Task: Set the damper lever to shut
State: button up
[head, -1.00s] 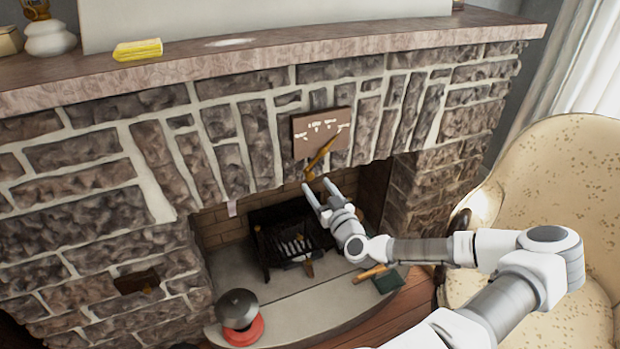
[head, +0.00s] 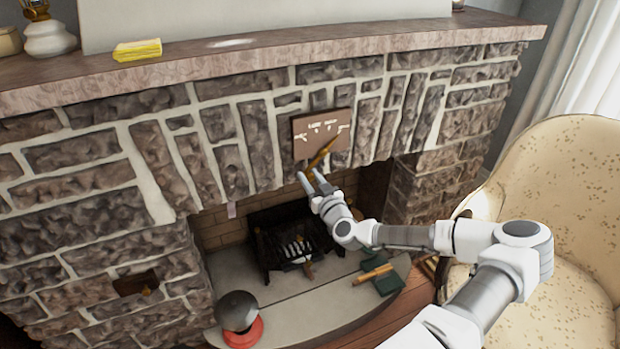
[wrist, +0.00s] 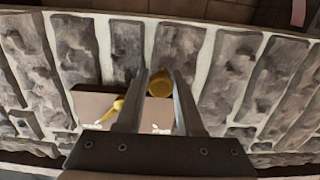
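The damper lever (head: 325,152) is a brass rod on a brown plate (head: 304,148) with white markings, too small to read, on the stone above the firebox. It slants from upper right to lower left. Its round knob (wrist: 166,82) shows between my fingers in the wrist view, where part of the rod (wrist: 117,109) also shows beside the left finger. My gripper (head: 311,174) is open at the lever's low end; in the wrist view its fingertips (wrist: 161,73) lie on either side of the knob. I cannot tell whether they touch it.
Below are a grate (head: 290,240), a dark kettle-like object (head: 238,310) on a red base and a green item (head: 385,282) on the hearth. An armchair (head: 560,180) stands right.

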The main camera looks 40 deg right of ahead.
grip_shut()
jog(key=shift+a+r, duration=0.1)
jog(key=shift+a, duration=0.05)
dwell(0.8)
jog(key=shift+n, duration=0.3)
